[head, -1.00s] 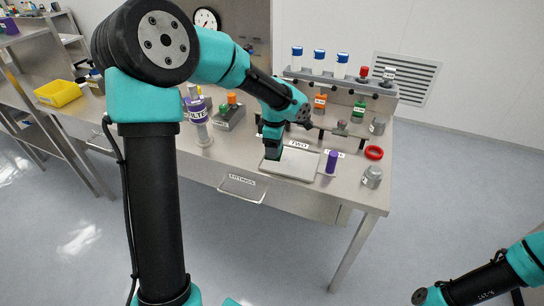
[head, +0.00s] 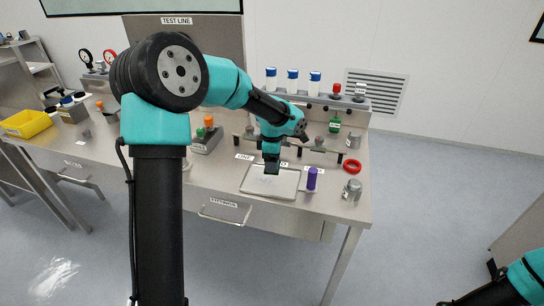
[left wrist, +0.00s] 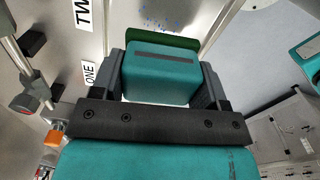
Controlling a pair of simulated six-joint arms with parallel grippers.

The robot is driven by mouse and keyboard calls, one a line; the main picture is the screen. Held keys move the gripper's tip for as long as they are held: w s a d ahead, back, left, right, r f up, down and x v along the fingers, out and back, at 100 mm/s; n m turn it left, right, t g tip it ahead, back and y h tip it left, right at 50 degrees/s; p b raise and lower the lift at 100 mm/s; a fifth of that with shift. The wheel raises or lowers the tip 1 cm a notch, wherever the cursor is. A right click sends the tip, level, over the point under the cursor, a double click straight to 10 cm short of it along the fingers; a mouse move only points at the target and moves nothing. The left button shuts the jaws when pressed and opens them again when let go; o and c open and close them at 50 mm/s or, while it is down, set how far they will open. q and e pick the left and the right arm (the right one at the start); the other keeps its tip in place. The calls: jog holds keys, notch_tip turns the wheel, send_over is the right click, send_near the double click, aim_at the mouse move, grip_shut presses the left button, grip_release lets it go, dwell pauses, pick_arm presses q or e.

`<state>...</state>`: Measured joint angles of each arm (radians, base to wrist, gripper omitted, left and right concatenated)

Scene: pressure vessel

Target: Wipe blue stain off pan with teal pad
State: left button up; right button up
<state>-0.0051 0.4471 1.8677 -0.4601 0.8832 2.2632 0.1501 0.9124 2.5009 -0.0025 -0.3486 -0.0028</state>
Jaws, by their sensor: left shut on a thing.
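The pan (head: 286,187) is a shallow pale rectangular tray near the front edge of the steel bench in the head view. The blue stain (left wrist: 158,19) shows there as small blue specks on the pale surface beyond the pad. I cannot tell whether the pad touches the pan. My right gripper is out of view; only part of that arm shows.
A purple cylinder (head: 312,179) stands just right of the pan. A red ring (head: 352,166) and a grey fitting (head: 351,189) are farther right. A rack with blue-capped tubes (head: 292,82) stands behind. A yellow bin (head: 27,124) is far left.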

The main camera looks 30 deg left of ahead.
aim_at(272, 181)
pick_arm(q)
notch_tip(272, 181, down, 6)
jog(key=shift+r, duration=0.1)
jog(key=shift+s+a+f, duration=0.2)
jog(key=shift+a+f, duration=0.1)
jog(key=shift+a, duration=0.4)
jog(key=shift+c, duration=0.3)
jog(key=shift+s+a, duration=0.15)
jog(key=shift+a, duration=0.4)
jog(key=shift+s+a, duration=0.15)
jog(key=shift+a, duration=0.4)
jog(key=shift+d, duration=0.2)
jog(key=d, duration=0.1)
jog(key=w+d, duration=0.1)
jog(key=d, duration=0.1)
jog(key=shift+s+a, duration=0.25)
jog(key=shift+a, duration=0.55)
jog(key=shift+s+a, duration=0.2)
jog(key=shift+a, duration=0.6)
jog(key=shift+w+d, duration=0.25)
jog(key=shift+d, duration=0.6)
jog(key=shift+w+d, duration=0.2)
jog(key=shift+d, duration=0.6)
jog(key=shift+r, duration=4.15)
jog(key=shift+d, duration=0.15)
